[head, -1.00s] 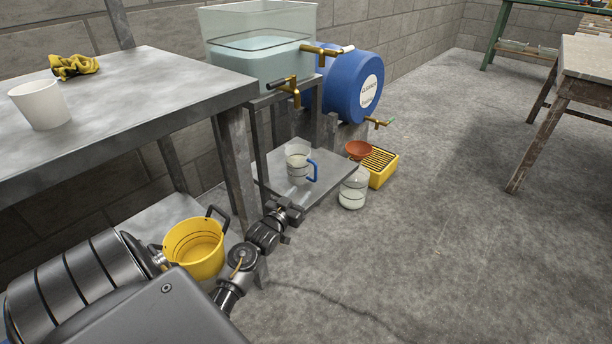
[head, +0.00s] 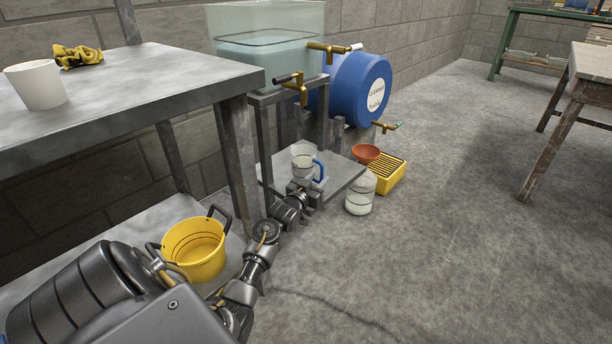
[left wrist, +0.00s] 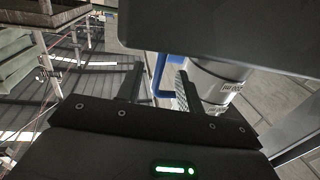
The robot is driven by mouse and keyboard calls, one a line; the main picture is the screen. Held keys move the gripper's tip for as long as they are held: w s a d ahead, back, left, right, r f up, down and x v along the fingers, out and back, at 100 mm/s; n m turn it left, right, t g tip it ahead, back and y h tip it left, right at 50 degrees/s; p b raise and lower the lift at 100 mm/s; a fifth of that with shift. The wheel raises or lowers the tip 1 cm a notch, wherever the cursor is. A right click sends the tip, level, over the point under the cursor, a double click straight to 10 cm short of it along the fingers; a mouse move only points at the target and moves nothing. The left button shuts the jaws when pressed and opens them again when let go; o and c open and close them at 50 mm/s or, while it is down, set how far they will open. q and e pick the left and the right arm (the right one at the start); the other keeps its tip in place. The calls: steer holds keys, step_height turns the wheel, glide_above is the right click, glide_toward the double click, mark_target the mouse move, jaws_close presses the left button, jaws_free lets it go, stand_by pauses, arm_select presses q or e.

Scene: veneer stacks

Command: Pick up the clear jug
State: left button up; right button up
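The clear jug (head: 303,158) with a blue handle (head: 319,171) stands upright on the low grey platform below the taps. It holds some pale liquid. My left gripper (head: 304,190) is at the near side of the jug and hides its lower part in the head view. In the left wrist view, the two fingers of my left gripper (left wrist: 156,82) are apart. The blue handle (left wrist: 164,70) shows between them, and the jug's body (left wrist: 215,85) is at the right, beside the right finger. I cannot tell whether they touch. My right gripper is not in view.
A clear tank (head: 265,62) with brass taps and a blue drum (head: 350,85) stand behind. A yellow bucket (head: 195,250) stands left.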

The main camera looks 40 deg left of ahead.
arm_select(q)
steer(key=shift+w+a, duration=0.1)
steer(key=shift+w, duration=0.45)
steer(key=shift+r, duration=0.1)
jaws_close()
steer(key=shift+r, duration=0.1)
stand_by(0.8)
